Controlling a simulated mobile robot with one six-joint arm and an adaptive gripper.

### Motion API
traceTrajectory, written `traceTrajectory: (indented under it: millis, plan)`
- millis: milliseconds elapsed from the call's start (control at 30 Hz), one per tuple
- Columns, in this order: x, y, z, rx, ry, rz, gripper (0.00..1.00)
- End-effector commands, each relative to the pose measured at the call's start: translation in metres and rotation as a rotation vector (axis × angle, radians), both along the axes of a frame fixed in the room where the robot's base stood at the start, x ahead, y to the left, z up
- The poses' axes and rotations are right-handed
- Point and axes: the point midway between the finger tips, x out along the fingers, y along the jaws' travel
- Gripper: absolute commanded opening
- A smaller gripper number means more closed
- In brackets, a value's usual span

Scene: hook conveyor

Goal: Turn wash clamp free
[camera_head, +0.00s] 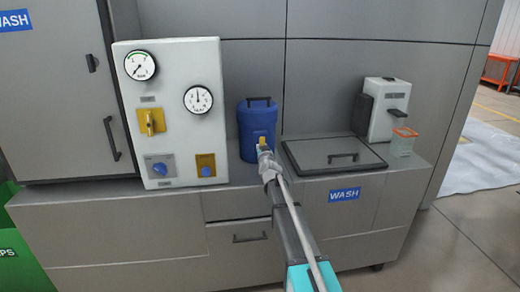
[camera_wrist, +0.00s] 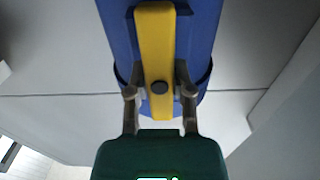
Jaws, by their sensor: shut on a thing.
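The wash clamp is a yellow lever (camera_wrist: 155,50) with a dark round pivot, on the front of a blue canister (camera_wrist: 116,30). In the head view the canister (camera_head: 257,120) stands upright on the grey counter, with a dark handle on its lid. A small part of the yellow clamp (camera_head: 261,142) shows just above my gripper (camera_head: 267,160). In the wrist view my gripper (camera_wrist: 159,82) has one finger on each side of the lever, shut on it near the pivot. The lever runs nearly upright in this view. The head view hides the lower clamp behind my gripper.
A white panel (camera_head: 172,90) with gauges, a yellow switch and knobs stands left of the canister. A dark hatch lid (camera_head: 320,152) with a handle lies to the right. A dispenser (camera_head: 388,110) and a clear cup (camera_head: 403,145) stand at the far right.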

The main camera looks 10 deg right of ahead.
Motion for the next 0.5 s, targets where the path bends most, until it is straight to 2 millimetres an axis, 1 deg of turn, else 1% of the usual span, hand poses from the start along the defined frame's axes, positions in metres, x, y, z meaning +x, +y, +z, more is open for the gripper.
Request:
traceTrajectory:
  millis: [267, 300, 433, 500]
  plan:
    - [0.0004, -0.0014, 0.0002, -0.017, -0.001, -0.002, 0.0]
    - [0.0004, -0.0014, 0.0002, -0.017, -0.001, -0.002, 0.32]
    - [0.0004, -0.0011, 0.0001, -0.015, -0.001, -0.002, 0.56]
    - [0.0003, -0.0009, 0.0001, -0.015, -0.001, -0.001, 0.66]
